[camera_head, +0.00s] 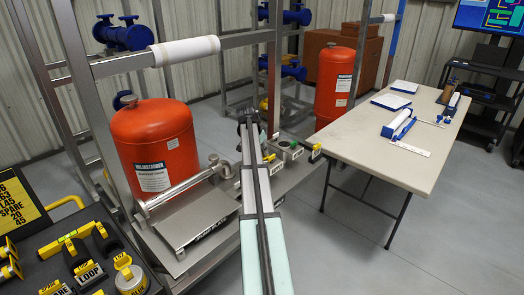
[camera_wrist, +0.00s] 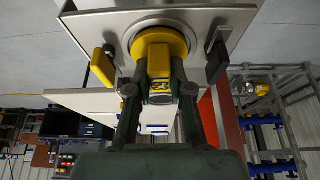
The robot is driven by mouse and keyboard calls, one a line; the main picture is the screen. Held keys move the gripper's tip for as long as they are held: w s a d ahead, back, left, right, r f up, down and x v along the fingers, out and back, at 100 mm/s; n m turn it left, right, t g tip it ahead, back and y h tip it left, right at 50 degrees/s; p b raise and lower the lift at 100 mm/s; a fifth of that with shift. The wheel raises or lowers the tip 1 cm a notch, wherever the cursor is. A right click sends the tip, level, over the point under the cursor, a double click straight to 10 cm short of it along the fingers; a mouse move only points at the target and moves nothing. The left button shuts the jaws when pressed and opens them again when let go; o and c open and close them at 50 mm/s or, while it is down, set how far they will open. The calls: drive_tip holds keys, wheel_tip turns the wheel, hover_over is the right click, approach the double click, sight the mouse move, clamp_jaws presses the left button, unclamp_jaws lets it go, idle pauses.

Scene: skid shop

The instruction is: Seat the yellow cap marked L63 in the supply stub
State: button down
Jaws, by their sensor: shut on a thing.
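The cap's round yellow part lies within the pale ring of the supply stub (camera_wrist: 129,35), on a metal plate. I cannot tell how deep the cap sits. In the head view, my arm reaches toward the skid's stubs, and it hides the gripper's grip on the cap.
A yellow handle (camera_wrist: 103,67) and a dark lever (camera_wrist: 217,60) flank the stub closely. In the head view, an orange tank (camera_head: 155,150) stands left of my arm. A table (camera_head: 400,165) is at the right, and a dark tray with yellow parts (camera_head: 125,240) is at the lower left.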

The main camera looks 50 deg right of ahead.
drive_tip(key=c, duration=1)
unclamp_jaws()
drive_tip(key=shift+f, duration=0.1)
drive_tip(key=shift+c, duration=0.6)
drive_tip(key=shift+r+p, duration=1.75)
drive_tip(key=shift+r, duration=2.3)
